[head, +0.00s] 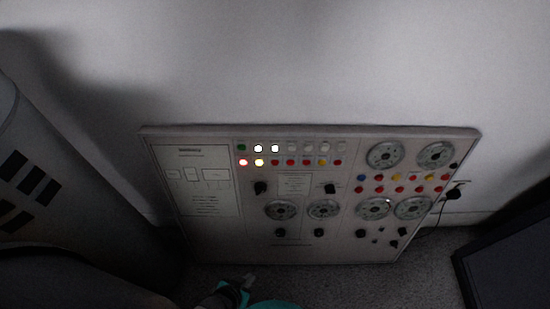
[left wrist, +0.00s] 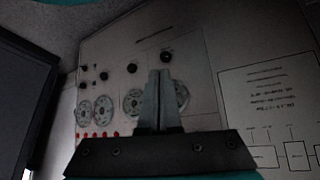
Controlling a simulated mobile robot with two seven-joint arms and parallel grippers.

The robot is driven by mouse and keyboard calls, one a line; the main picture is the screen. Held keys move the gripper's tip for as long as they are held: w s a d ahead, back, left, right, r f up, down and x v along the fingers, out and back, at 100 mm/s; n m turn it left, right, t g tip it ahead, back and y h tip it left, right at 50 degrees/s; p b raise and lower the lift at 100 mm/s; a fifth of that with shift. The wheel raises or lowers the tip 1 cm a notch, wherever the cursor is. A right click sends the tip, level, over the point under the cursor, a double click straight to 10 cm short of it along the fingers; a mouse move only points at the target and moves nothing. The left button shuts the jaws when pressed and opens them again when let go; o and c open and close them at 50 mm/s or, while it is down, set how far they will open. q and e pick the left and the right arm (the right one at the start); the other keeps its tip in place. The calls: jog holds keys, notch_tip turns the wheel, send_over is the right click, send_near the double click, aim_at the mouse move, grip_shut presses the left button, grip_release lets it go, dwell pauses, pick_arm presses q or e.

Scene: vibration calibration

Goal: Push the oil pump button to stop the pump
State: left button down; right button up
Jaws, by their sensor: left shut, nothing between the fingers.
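A grey-white control panel (head: 285,190) leans or stands against the wall in the head view. Labels are too small to read, so I cannot tell which one is the oil pump button. My left gripper (head: 249,279) is below the panel's lower edge, apart from the top buttons. In the left wrist view its fingers (left wrist: 160,76) are shut together and empty, in front of the panel's dials (left wrist: 133,101). My right gripper is not in view.
The panel also carries round dials (head: 385,155), black knobs and coloured sockets on the right. A black plug (head: 453,193) with a cable sticks out at its right edge. A dark box-like object (head: 505,262) stands at lower right. Grey floor (head: 350,284) shows below the panel.

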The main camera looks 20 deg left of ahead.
pick_arm(q)
jog(key=w+d+r+t+b, duration=0.1)
jog(key=w+d+t+b, duration=0.25)
jog(key=w, duration=0.55)
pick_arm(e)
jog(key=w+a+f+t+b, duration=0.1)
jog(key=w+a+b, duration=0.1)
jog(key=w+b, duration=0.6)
pick_arm(q)
jog(key=n+t+b, duration=0.4)
jog(key=t+b, duration=0.1)
jog(key=t, duration=0.6)
send_near(275, 148)
jog(key=s+d+f, duration=0.2)
jog(key=d+f, duration=0.2)
jog(key=d, duration=0.2)
notch_tip(275, 148, up, 8)
jog(key=a+n+t+y+b, duration=0.1)
jog(key=a+n+t+b, duration=0.1)
jog(key=t+b, duration=0.1)
jog(key=shift+s+f+y+b, duration=0.2)
jog(key=shift+s+y+b, duration=0.2)
jog(key=shift+s+b, duration=0.15)
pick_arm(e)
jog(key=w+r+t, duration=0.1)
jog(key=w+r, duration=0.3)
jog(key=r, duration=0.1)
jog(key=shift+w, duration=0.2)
